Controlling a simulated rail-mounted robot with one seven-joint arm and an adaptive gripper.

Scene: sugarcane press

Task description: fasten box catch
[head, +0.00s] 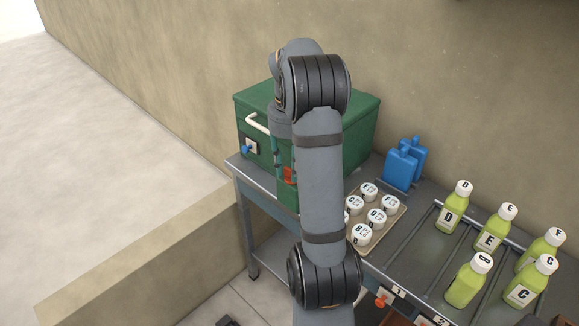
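A green box (253,109) with a closed lid stands at the back left of the grey table. A pale bar handle (257,124) is on its front. A blue knob on a small light plate (249,148) sits at the front's left. A red part (288,174), possibly the catch, shows low on the front beside my arm; I cannot tell if it is fastened. My gripper (283,158) points down in front of the box, close to the red part. My arm hides most of it, so its opening and any contact cannot be seen.
White-lidded jars (376,217) stand on a tray right of my arm. Blue containers (402,165) stand behind them by the wall. Several green bottles (465,280) stand on the rails at right. A stone ledge (140,250) lies left of the table.

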